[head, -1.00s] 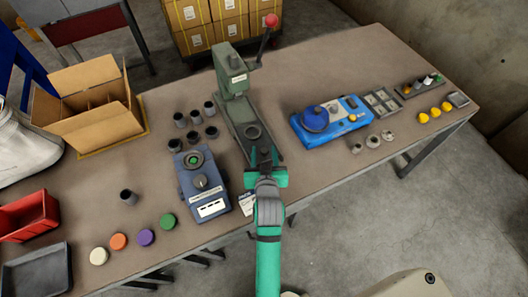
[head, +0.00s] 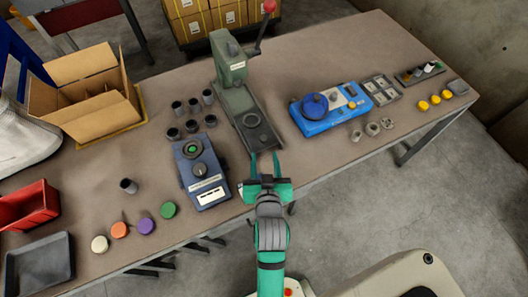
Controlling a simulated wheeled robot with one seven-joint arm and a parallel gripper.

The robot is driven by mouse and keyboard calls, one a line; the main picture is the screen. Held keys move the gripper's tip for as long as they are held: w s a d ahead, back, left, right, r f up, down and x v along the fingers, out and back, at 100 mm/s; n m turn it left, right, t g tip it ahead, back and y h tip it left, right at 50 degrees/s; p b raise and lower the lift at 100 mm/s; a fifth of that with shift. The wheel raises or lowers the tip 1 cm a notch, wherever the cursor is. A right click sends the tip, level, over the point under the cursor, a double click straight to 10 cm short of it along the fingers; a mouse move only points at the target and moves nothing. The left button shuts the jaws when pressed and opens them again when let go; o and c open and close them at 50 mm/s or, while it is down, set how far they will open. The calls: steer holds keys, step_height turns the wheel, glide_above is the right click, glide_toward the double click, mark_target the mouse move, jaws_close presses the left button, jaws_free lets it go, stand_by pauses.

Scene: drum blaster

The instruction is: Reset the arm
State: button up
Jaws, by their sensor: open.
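My gripper (head: 265,162) is green and open, with nothing between its two fingers. It is at the front edge of the table (head: 330,65), just in front of the base of the green lever press (head: 243,105). My arm reaches up from the bottom of the head view. The blue box with a dial (head: 201,172) stands to the left of my gripper. The blue device with a round top (head: 324,110) stands to its right.
Several dark cups (head: 191,116) stand left of the press, with one more cup (head: 128,186) apart. Several coloured discs (head: 146,226) lie near the front edge. An open cardboard box (head: 98,122), red bin (head: 38,205) and grey tray (head: 38,264) are at left. Floor (head: 400,210) at front right is clear.

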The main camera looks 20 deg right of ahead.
steer(key=shift+s+a+r, duration=0.1)
steer(key=shift+s+r, duration=0.05)
steer(key=shift+s, duration=0.1)
steer(key=shift+s, duration=0.1)
stand_by(0.3)
steer(key=shift+n+t+y, duration=0.3)
steer(key=s+a, duration=0.1)
steer(key=s+a+f, duration=0.2)
steer(key=a, duration=0.1)
steer(key=shift+s+a+f, duration=0.1)
steer(key=s+a+n+t+y, duration=0.1)
steer(key=s+a+y, duration=0.1)
steer(key=s+a, duration=0.3)
steer(key=s+a+r+n+t+y, duration=0.1)
steer(key=s+a, duration=0.5)
steer(key=s, duration=0.8)
steer(key=shift+a+r+n+y, duration=0.3)
steer(key=shift+n+y, duration=0.2)
steer(key=shift+n, duration=0.2)
